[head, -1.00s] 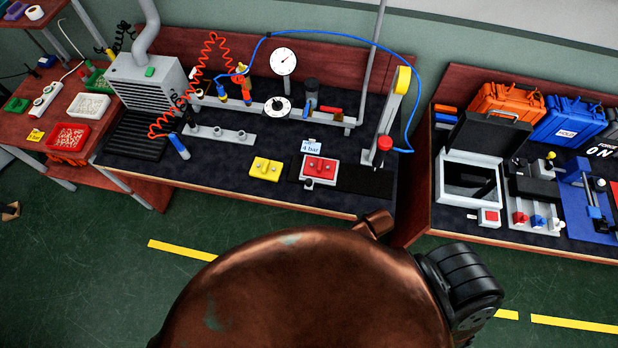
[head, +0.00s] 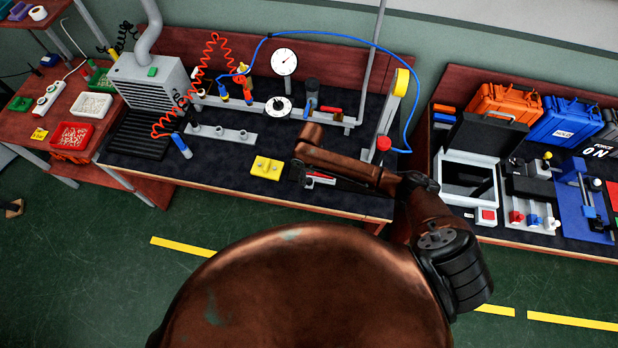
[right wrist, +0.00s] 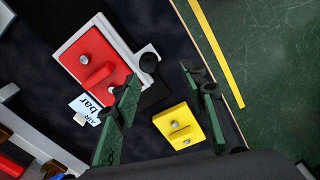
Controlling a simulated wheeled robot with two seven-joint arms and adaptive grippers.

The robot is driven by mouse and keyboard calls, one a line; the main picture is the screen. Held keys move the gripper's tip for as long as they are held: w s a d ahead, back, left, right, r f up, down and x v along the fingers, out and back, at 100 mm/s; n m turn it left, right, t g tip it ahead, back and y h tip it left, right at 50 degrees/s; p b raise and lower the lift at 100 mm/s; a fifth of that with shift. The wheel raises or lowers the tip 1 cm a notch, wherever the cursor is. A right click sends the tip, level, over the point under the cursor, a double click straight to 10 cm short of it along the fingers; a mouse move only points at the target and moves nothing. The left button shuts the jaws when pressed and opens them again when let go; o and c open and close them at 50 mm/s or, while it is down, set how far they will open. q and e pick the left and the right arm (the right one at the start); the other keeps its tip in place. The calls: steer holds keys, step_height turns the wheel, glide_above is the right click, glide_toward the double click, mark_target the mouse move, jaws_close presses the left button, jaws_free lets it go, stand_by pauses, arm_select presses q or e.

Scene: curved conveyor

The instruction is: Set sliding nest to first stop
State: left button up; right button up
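The red nest (right wrist: 88,52) sits on a pale plate beside a black track in the right wrist view, with a black round knob (right wrist: 149,62) at its edge. In the head view my right arm covers most of it, leaving a sliver of red and white (head: 320,178). My right gripper (right wrist: 158,82) is open and empty, its green fingers apart. It hangs over the bench near the knob, between the red nest and the yellow block (right wrist: 180,126). I cannot tell its height. In the head view the gripper (head: 298,174) is mostly hidden. My left gripper is not in view.
The yellow block also shows in the head view (head: 266,168), just left of my gripper. A white "bar" tag (right wrist: 90,108) stands by the red nest. A post with a red knob (head: 383,143) and a dial gauge (head: 284,62) stand behind. The bench's front strip is clear.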

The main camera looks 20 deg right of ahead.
mark_target(309, 180)
steer(key=shift+w+d+r+h, duration=0.3)
steer(key=shift+w+d+r, duration=0.25)
steer(key=shift+w, duration=0.1)
steer(key=shift+f, duration=3.8)
steer(key=shift+c, duration=0.6)
jaws_close()
